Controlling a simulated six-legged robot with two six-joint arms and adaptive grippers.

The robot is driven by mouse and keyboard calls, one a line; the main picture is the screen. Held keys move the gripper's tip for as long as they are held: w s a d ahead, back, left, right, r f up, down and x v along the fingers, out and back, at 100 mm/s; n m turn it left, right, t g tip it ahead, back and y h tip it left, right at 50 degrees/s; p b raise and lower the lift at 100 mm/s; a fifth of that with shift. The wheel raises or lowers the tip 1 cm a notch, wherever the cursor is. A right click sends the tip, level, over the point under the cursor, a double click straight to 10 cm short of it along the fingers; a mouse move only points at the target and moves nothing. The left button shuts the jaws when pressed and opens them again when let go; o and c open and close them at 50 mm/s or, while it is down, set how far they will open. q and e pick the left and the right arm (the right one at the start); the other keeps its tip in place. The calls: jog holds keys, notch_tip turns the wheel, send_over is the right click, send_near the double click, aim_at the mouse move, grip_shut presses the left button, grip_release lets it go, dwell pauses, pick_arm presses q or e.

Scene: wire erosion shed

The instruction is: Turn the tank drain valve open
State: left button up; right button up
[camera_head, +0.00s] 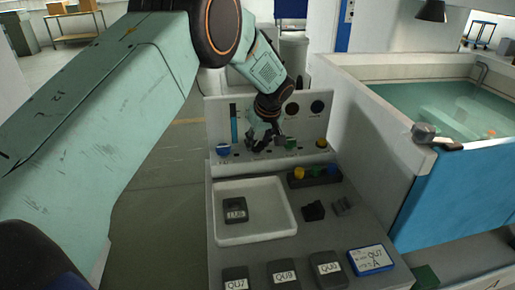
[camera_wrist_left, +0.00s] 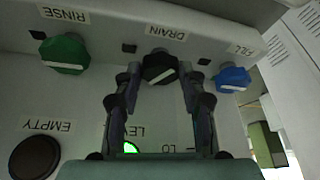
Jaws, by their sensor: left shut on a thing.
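The drain valve (camera_wrist_left: 158,66) is a black knob with a white pointer line, beside the DRAIN label on a pale panel. The label reads upside down in the left wrist view, and the pointer line lies slanted near level. My left gripper (camera_wrist_left: 160,78) has one finger on each side of this knob and is shut on it. In the head view my left gripper (camera_head: 263,143) reaches down to the upright panel (camera_head: 217,112) and hides the drain knob. My right gripper is in neither view.
A blue FILL knob (camera_wrist_left: 232,78) and green RINSE knob (camera_wrist_left: 64,53) flank the drain knob. A yellow knob (camera_head: 321,143) sits farther right. A white tray (camera_head: 284,228) and several labelled blocks lie on the bench below. A water tank (camera_head: 400,182) stands at right.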

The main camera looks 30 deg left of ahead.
pick_arm(q)
jog(key=n, duration=0.1)
jog(key=n+b, duration=0.1)
jog(key=shift+w+r+n+g+y, duration=0.1)
jog(key=shift+w+n+g+y, duration=0.2)
jog(key=shift+n+g, duration=0.1)
jog(key=shift+r+n+g+b, duration=0.1)
jog(key=shift+n+g+b, duration=0.4)
jog(key=shift+n, duration=1)
jog(key=o, duration=0.8)
jog(key=shift+c, duration=0.2)
jog(key=shift+o, duration=0.5)
jog(key=shift+d, duration=0.1)
jog(key=w+v, duration=0.1)
jog(key=v, duration=1)
jog(key=shift+s+d+r, duration=0.3)
jog(key=shift+s+r, duration=0.1)
